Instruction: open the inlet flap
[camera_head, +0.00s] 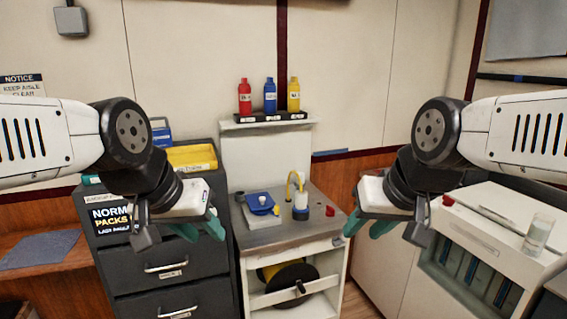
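A small white unit with a blue lid-like flap (260,203) sits on the left part of the grey cart top (285,238). I take this blue piece to be the inlet flap, but no label on it is readable. It is too small to tell surely whether it is shut. My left gripper (198,229) hangs to the left of the cart, over the dark drawer cabinet, with its teal fingertips apart and empty. My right gripper (368,226) is to the right of the cart, its teal fingertips also apart and empty. Neither gripper touches the unit.
Red, blue and yellow bottles stand on a shelf (240,124) behind. A hose reel (290,284) sits below.

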